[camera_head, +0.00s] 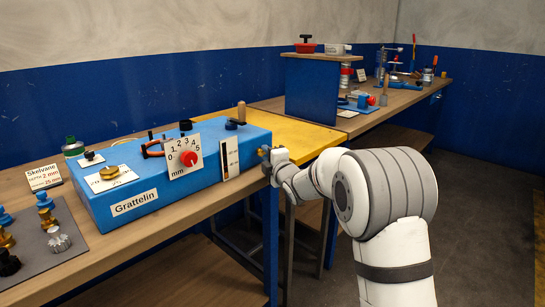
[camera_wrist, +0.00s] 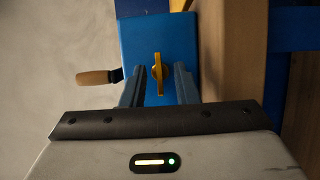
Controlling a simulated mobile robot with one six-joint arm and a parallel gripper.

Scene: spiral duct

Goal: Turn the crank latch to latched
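A small yellow turn handle (camera_wrist: 158,72) sits on the end face of the blue Grattelin box (camera_head: 130,200). It looks like the crank latch, and its bar runs up and down in the wrist view. In the head view my gripper (camera_head: 267,158) is at the right end of the box and largely hides that face. In the wrist view my gripper (camera_wrist: 157,78) is open, with one dark finger on each side of the yellow handle and gaps between. I cannot tell how deep the fingers reach. The latch's marked positions are not visible.
A wooden grip (camera_wrist: 93,77) on a dark arm sticks out beside the box end; it stands upright in the head view (camera_head: 241,111). A dial plate (camera_head: 184,157) with a red knob faces front. A yellow bench top (camera_head: 300,137) lies behind my wrist.

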